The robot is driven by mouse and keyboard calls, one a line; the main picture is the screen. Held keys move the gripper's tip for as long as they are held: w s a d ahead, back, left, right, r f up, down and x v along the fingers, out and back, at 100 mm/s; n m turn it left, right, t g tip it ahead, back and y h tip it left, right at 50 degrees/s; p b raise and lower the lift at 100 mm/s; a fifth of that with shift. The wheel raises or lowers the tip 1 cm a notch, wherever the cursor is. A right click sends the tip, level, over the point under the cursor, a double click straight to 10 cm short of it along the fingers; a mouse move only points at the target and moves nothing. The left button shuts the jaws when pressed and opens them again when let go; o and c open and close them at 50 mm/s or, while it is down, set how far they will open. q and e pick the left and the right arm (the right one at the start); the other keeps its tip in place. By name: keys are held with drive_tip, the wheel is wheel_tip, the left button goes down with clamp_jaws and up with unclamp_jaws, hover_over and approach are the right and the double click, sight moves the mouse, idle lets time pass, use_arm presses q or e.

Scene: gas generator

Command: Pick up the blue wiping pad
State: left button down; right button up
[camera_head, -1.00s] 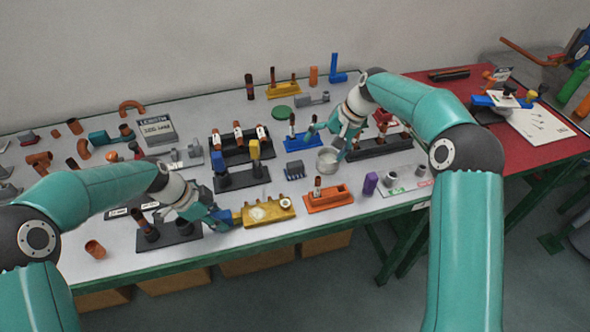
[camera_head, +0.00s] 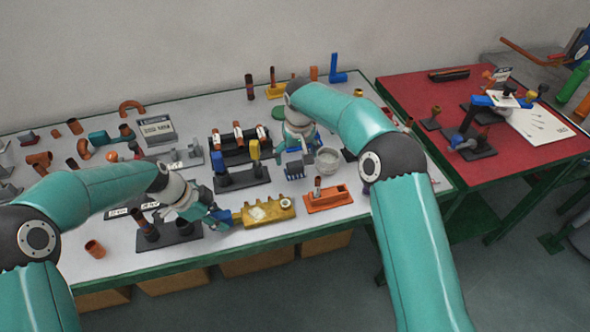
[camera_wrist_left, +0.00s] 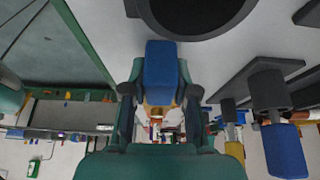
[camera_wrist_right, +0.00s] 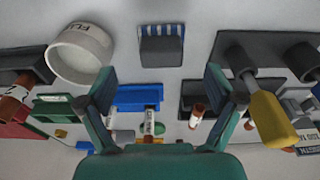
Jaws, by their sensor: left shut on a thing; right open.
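A small dark grey block with blue and white stripes (camera_head: 294,172), which looks like the wiping pad, lies on the grey table. In the right wrist view the striped block (camera_wrist_right: 161,45) lies ahead, between the lines of the fingers and apart from them. My right gripper (camera_head: 295,154) is open and empty just behind and above it. My left gripper (camera_head: 217,217) is shut on a blue block-shaped handle (camera_wrist_left: 161,68), at the left end of the yellow tray (camera_head: 264,212). The handle's far end is hard to make out.
A white round bowl (camera_head: 328,160) stands close right of the striped block. A dark stand with blue and yellow handles (camera_head: 242,180) is to the left, and an orange holder (camera_head: 328,198) is in front right. A red table (camera_head: 410,95) adjoins at right.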

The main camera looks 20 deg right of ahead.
sight(295, 164)
drive_tip(key=f, duration=0.5)
drive_tip(key=shift+w+a, duration=0.1)
drive_tip(key=shift+w, duration=0.15)
drive_tip(key=c, duration=1.1)
drive_tip(key=shift+c, duration=0.2)
wheel_tip(295, 164, up, 10)
